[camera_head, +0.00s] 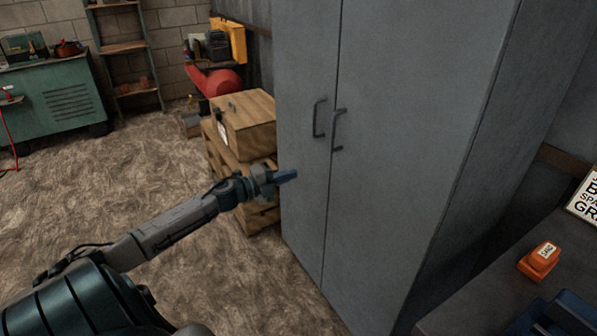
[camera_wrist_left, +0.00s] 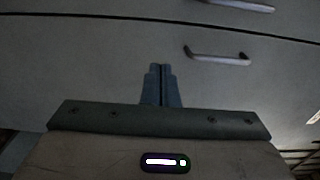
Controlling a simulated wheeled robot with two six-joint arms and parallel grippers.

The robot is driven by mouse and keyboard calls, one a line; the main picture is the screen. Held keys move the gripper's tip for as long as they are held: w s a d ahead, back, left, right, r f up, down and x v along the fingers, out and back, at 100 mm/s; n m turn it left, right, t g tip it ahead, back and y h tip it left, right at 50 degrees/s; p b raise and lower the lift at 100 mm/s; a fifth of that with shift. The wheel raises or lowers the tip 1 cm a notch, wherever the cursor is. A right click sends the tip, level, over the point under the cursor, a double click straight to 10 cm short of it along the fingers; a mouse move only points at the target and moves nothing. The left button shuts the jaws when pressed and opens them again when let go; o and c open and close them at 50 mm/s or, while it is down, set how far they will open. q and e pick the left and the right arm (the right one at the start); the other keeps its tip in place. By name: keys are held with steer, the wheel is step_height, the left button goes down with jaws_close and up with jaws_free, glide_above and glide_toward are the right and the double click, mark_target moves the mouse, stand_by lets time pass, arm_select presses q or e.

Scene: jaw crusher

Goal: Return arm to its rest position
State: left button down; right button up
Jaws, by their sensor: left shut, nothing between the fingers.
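My left arm reaches from the lower left of the head view toward a tall grey cabinet (camera_head: 400,150). My left gripper (camera_head: 290,176) is shut and empty, in front of the left cabinet door, below and left of the handles. I cannot tell whether it touches the door. In the left wrist view the shut fingers (camera_wrist_left: 158,84) point at the grey cabinet front, with one door handle (camera_wrist_left: 218,55) to their right and part of another at the top. In the head view both doors look closed, with a left handle (camera_head: 319,118) and a right handle (camera_head: 337,130). My right gripper is not in view.
Stacked wooden crates (camera_head: 243,124) stand left of the cabinet, behind my left gripper. A dark bench at the lower right carries an orange block (camera_head: 539,261). A green workbench (camera_head: 52,98) and a shelf rack (camera_head: 125,47) stand at the back left. The floor at left is clear.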

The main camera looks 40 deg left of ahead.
arm_select(q)
steer(key=shift+s, duration=0.15)
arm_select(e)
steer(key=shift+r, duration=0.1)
